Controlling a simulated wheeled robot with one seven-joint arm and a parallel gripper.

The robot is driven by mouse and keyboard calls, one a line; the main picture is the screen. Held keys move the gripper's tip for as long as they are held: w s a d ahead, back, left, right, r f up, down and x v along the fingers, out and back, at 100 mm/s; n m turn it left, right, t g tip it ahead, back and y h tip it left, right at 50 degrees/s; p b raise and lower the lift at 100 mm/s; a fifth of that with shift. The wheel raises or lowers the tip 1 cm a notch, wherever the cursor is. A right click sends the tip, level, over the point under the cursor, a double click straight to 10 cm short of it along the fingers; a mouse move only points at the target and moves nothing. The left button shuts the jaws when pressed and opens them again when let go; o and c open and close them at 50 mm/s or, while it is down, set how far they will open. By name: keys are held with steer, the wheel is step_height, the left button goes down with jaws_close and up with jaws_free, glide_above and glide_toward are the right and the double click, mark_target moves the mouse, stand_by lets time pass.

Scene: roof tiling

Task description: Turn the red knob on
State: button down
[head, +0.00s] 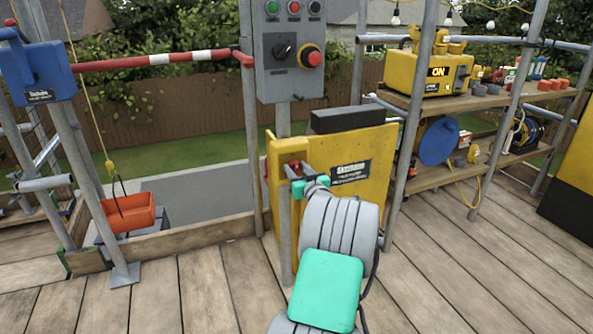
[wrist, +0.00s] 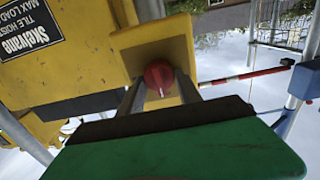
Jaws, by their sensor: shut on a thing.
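The red knob (head: 294,166) sits on the left part of the yellow hoist housing (head: 372,144), partly hidden by my gripper in the head view. In the wrist view the red knob (wrist: 158,74) is round with a pale mark on its face, on a yellow plate. My gripper (head: 296,172) is at the knob, its jaws shut on it. In the wrist view the grey fingers of my gripper (wrist: 159,88) reach to both sides of the knob.
A grey control box (head: 290,55) with buttons, a black dial and a red button hangs above the housing. A red and white bar (head: 160,60) runs to the left. An orange bucket (head: 130,210) and shelves (head: 480,100) stand to the sides.

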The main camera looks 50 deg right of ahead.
stand_by(0.3)
steer(key=m+p, duration=0.1)
steer(key=m, duration=0.3)
steer(key=shift+m, duration=0.4)
steer(key=m+p, duration=0.2)
steer(key=m, duration=0.2)
steer(key=shift+d+m, duration=0.1)
steer(key=shift+m, duration=0.2)
steer(key=m+p, duration=0.3)
steer(key=m, duration=0.2)
steer(key=shift+s+f, duration=0.1)
steer(key=shift+f+m+p, duration=0.2)
steer(key=shift+m+p, duration=0.7)
steer(key=shift+m, duration=0.8)
steer(key=c, duration=0.9)
jaws_free()
steer(key=shift+d, duration=0.1)
steer(key=shift+o, duration=0.2)
